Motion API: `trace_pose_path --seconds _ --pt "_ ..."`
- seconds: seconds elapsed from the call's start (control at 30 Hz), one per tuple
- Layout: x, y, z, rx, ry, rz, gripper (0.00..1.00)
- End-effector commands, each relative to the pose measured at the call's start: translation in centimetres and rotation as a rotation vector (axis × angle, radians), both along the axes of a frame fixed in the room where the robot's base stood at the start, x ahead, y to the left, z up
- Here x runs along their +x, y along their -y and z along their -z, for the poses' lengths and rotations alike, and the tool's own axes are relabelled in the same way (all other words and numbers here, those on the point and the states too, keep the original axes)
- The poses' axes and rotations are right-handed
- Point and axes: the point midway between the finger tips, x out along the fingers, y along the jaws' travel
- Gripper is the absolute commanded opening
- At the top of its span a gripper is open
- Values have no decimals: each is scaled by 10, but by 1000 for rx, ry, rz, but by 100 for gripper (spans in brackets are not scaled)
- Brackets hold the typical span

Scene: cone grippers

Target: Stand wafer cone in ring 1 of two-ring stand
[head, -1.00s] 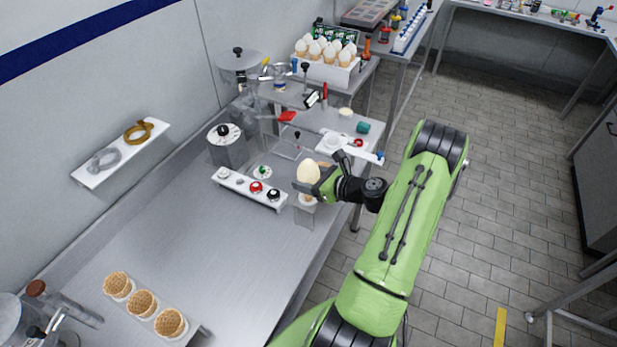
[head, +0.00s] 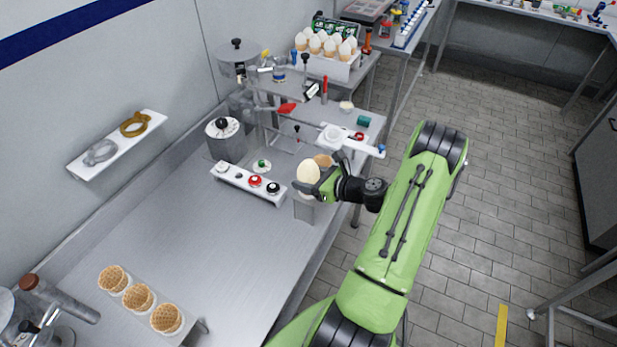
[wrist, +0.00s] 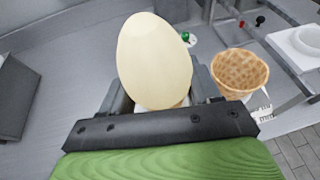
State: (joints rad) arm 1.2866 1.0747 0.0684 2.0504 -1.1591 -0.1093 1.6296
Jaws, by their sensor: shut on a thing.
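My gripper (head: 316,188) is shut on a wafer cone topped by a smooth cream-coloured, egg-shaped scoop (head: 308,172). In the wrist view the scoop (wrist: 155,60) stands upright between the fingers, and only a sliver of the cone's wafer (wrist: 186,101) shows below it. The rest of the held cone is hidden. A second, open-topped wafer cone (wrist: 240,72) stands just right of the gripper; it also shows behind the fingers in the head view (head: 323,160). A pale, translucent stand (head: 304,211) is below the gripper. Its rings are mostly hidden, so I cannot tell whether the held cone is in one.
A white strip with several knobs (head: 228,177) lies left of the gripper. Waffle pieces (head: 138,297) sit on a white rack at the front. A white box of egg-topped cones (head: 322,60) stands at the back. The middle of the steel bench (head: 210,240) is clear.

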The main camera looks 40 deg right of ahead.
Motion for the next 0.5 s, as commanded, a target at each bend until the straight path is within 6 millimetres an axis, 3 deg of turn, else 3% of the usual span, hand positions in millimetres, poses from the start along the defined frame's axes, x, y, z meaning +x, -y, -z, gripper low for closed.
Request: trace_pose_path --seconds 0.5 --pt "0 0 17 0 0 0 50"
